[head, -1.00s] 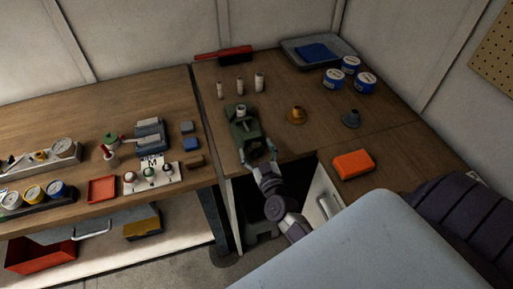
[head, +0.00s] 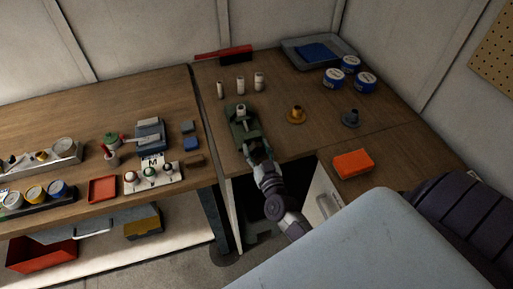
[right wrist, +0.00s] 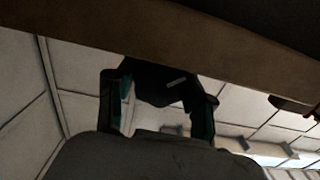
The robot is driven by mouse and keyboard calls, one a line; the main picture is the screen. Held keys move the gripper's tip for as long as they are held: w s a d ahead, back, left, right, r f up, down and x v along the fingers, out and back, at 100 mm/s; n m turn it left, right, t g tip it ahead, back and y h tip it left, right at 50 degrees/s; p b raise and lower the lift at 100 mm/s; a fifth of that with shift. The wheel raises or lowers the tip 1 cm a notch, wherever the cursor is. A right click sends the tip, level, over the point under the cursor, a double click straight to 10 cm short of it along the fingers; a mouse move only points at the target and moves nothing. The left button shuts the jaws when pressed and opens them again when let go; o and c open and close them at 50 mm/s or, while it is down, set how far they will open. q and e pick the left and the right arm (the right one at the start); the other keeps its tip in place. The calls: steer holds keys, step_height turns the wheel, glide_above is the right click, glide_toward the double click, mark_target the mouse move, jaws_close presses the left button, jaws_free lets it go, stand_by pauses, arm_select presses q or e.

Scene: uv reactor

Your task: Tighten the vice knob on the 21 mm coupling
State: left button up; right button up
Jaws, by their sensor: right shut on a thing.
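The green vice (head: 239,131) stands at the front edge of the right-hand table. A pale, short cylindrical coupling (head: 241,111) sits upright in its jaws. My right gripper (head: 257,151) is at the front of the vice and is shut on the vice knob; the hand hides most of the knob in the head view. In the right wrist view the dark vice knob (right wrist: 160,84), with a light mark on it, lies between the two fingers of my right gripper (right wrist: 158,108). My left gripper is not in view.
Several pale couplings (head: 240,84) stand behind the vice. A brass flanged part (head: 297,115) and a grey flanged part (head: 350,119) are to the right. An orange block (head: 352,163) lies near the table's front edge. The table between them is clear.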

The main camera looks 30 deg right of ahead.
steer(key=shift+m, duration=1.4)
steer(key=o, duration=1.2)
steer(key=v, duration=1.2)
steer(key=shift+d, duration=0.1)
